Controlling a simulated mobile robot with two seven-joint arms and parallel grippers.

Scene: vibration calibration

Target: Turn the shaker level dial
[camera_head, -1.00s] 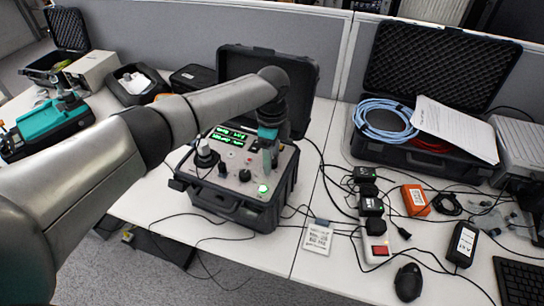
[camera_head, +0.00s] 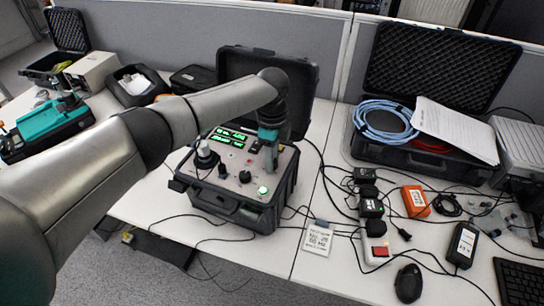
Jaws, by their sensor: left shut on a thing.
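The open black calibrator case (camera_head: 262,216) stands on the white table, with a grey control panel on top. Green readouts (camera_head: 232,143) glow at the panel's back. A black knob (camera_head: 245,177) and a lit green button (camera_head: 263,190) are near its front. My left gripper (camera_head: 271,167) points down at the right part of the panel. It is shut on a dial there, and its fingers mostly hide that dial. A black-and-silver cylinder (camera_head: 205,155) stands at the panel's left. My right gripper is not in view.
The case's raised lid (camera_head: 240,70) stands behind my arm. To the right are a power strip (camera_head: 377,245), an orange box (camera_head: 415,201), loose cables, a mouse (camera_head: 409,283) and a case with blue cable (camera_head: 385,122). A white card (camera_head: 318,238) lies in front.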

